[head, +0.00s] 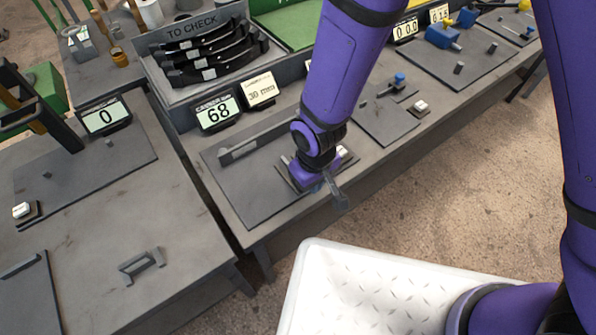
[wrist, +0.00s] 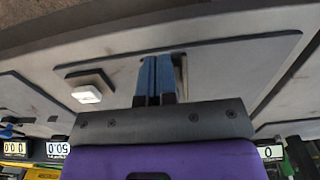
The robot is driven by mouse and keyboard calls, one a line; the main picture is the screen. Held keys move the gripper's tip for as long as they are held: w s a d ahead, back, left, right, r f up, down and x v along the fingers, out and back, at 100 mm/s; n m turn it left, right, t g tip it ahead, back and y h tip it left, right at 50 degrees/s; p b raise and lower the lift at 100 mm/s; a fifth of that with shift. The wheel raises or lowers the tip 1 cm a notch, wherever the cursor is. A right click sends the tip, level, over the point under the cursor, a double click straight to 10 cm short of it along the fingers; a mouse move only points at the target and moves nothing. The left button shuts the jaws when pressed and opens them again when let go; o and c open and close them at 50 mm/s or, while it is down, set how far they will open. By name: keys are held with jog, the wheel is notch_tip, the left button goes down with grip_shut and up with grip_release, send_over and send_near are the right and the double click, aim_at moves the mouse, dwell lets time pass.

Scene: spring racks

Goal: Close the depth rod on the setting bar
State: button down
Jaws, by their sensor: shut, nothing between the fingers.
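My gripper (head: 337,192) is low over the front right of a dark plate (head: 265,195) on the bench, below the display reading 68. In the wrist view my blue fingers (wrist: 155,82) are together with nothing between them. A grey metal piece (wrist: 181,75) stands close beside them in a dark slot; contact cannot be told. A long grey bar (head: 252,148) lies along the back of the plate, partly hidden by my arm. I cannot tell which of these pieces is the setting bar or the depth rod.
A white button (wrist: 87,88) sits beside my fingers. Displays reading 68 (head: 218,112) and 0 (head: 105,116) stand behind. A TO CHECK tray (head: 165,100) holds several dark curved parts. A grey handle (head: 141,265) is on the left bench.

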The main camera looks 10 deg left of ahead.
jog(key=shift+w+a, duration=0.15)
jog(key=shift+a, duration=0.05)
jog(key=shift+w+a, duration=1.25)
jog(key=shift+a, duration=0.2)
jog(key=shift+w+a, duration=1)
jog(key=shift+a, duration=0.15)
dwell(0.7)
jog(key=shift+s+d, duration=0.1)
dwell(0.5)
notch_tip(320, 180, up, 7)
dwell(1.2)
dwell(0.5)
